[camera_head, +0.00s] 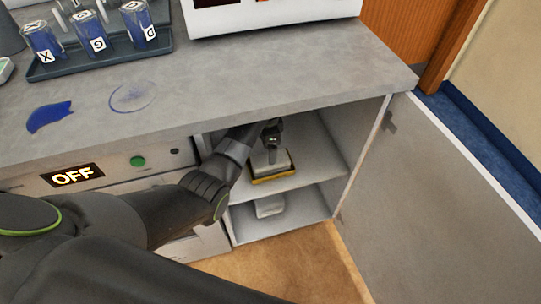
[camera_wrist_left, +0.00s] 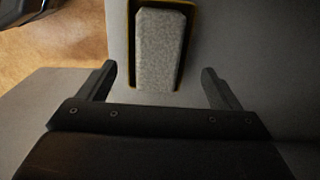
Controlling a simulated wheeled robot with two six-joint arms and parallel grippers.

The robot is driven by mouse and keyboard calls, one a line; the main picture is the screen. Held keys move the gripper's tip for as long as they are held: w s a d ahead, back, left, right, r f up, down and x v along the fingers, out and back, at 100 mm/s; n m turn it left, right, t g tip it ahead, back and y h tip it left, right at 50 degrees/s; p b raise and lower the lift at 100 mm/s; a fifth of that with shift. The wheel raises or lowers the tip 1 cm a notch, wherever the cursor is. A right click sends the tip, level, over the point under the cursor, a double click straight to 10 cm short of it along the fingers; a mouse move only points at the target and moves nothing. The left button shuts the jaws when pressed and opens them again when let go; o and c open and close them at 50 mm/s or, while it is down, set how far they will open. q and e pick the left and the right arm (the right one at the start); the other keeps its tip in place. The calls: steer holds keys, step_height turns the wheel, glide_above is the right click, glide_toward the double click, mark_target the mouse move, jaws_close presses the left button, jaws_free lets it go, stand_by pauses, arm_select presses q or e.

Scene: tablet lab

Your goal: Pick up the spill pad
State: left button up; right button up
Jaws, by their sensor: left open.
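The spill pad (camera_head: 271,160) is a pale grey block lying in a shallow yellow-edged tray (camera_head: 272,179) on the upper shelf inside the open cabinet. In the left wrist view the pad (camera_wrist_left: 160,45) lies ahead of the fingers, centred between them. My left gripper (camera_head: 272,135) reaches into the cabinet above the pad. In the left wrist view its two fingers (camera_wrist_left: 158,85) are spread wide with nothing held between them. The pad's lower end comes near the level of the fingertips. My right gripper is not in view.
The cabinet door (camera_head: 450,180) stands open at the right. The grey counter (camera_head: 220,90) overhangs the compartment. A pale object (camera_head: 269,206) lies on the lower shelf. A rack (camera_head: 100,58) of blue labelled bottles and blue stains (camera_head: 49,116) are on the counter.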

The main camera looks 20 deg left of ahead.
mark_target(265, 160)
arm_select(q)
steer(key=shift+s+f, duration=0.15)
steer(key=shift+f, duration=0.6)
steer(key=f, duration=0.1)
steer(key=f+b, duration=0.1)
steer(key=f, duration=0.2)
steer(key=shift+s+a+f+b, duration=0.1)
steer(key=shift+s+a+b, duration=0.15)
steer(key=shift+b, duration=0.1)
steer(key=shift+w+f, duration=0.1)
steer(key=shift+f, duration=0.4)
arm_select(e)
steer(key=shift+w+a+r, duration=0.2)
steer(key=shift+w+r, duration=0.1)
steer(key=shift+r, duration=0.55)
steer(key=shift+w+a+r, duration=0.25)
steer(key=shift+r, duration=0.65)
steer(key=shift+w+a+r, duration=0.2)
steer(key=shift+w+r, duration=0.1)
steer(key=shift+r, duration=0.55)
arm_select(q)
steer(key=c, duration=1.1)
